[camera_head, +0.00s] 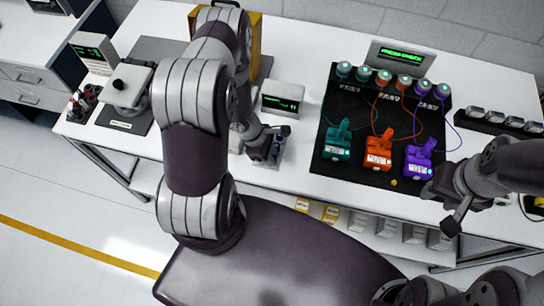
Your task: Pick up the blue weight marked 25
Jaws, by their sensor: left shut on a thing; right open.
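My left gripper (267,141) reaches down to a small grey holder (266,163) on the white bench. It is shut on a small dark blue piece (278,147), which looks like the blue weight. The piece is mostly hidden by the fingers, and no 25 can be read on it. I cannot tell whether it still touches the holder. My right gripper (444,207) is open and empty near the bench's front edge, right of the purple servo.
A small display box (283,98) stands behind the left gripper. A black mat (330,167) carries teal (337,142), orange (378,150) and purple (419,155) servos with wires. A grey instrument (126,88) stands at the left. Labelled bins (388,225) hang below the front edge.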

